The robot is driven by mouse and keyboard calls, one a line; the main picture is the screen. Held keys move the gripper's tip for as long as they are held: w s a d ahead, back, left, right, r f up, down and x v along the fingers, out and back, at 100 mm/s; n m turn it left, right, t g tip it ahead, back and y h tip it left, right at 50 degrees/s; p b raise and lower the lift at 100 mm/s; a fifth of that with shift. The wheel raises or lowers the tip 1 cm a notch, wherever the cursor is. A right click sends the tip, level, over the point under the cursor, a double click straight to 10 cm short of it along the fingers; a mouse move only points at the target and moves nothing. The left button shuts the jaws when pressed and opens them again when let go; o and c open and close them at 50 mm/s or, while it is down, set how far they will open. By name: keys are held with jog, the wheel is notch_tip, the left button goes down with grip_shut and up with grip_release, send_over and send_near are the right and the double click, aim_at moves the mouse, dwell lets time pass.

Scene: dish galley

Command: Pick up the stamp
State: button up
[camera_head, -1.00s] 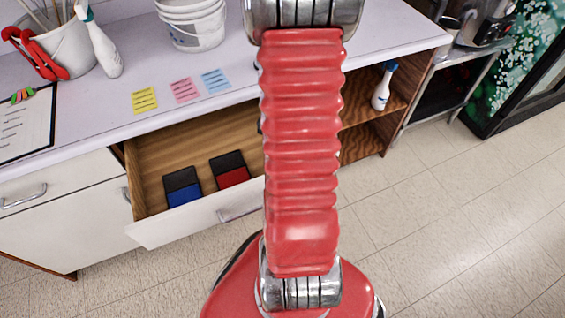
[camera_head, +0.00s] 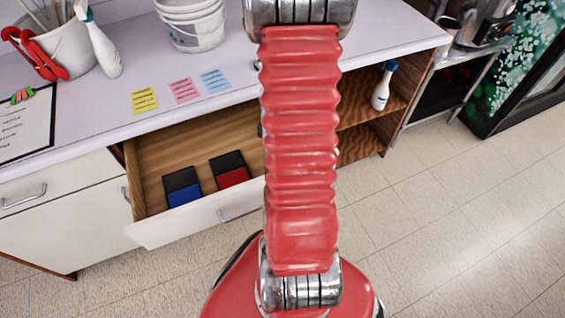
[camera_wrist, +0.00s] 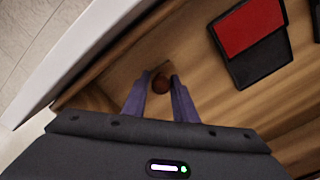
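The stamp (camera_wrist: 160,83) shows in the wrist view as a small reddish-brown round knob inside the wooden drawer. My gripper (camera_wrist: 159,77) is open in the wrist view, with its two bluish-grey fingers on either side of the knob. Slim gaps seem to remain between fingers and knob, though contact is hard to tell. The stamp's lower part is hidden or too dark to make out. In the head view my red arm covers the stamp and gripper.
The open drawer (camera_head: 155,234) holds a blue ink pad (camera_head: 184,196) and a red ink pad (camera_head: 231,176), which also shows in the wrist view (camera_wrist: 247,27). The drawer's white front wall (camera_wrist: 75,52) is close to my gripper. The countertop (camera_head: 105,112) overhangs the drawer's back.

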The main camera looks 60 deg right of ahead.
grip_shut()
jog(key=shift+r, duration=0.1)
notch_tip(320, 180, up, 10)
jog(key=shift+f, duration=0.1)
dwell(0.7)
dwell(0.3)
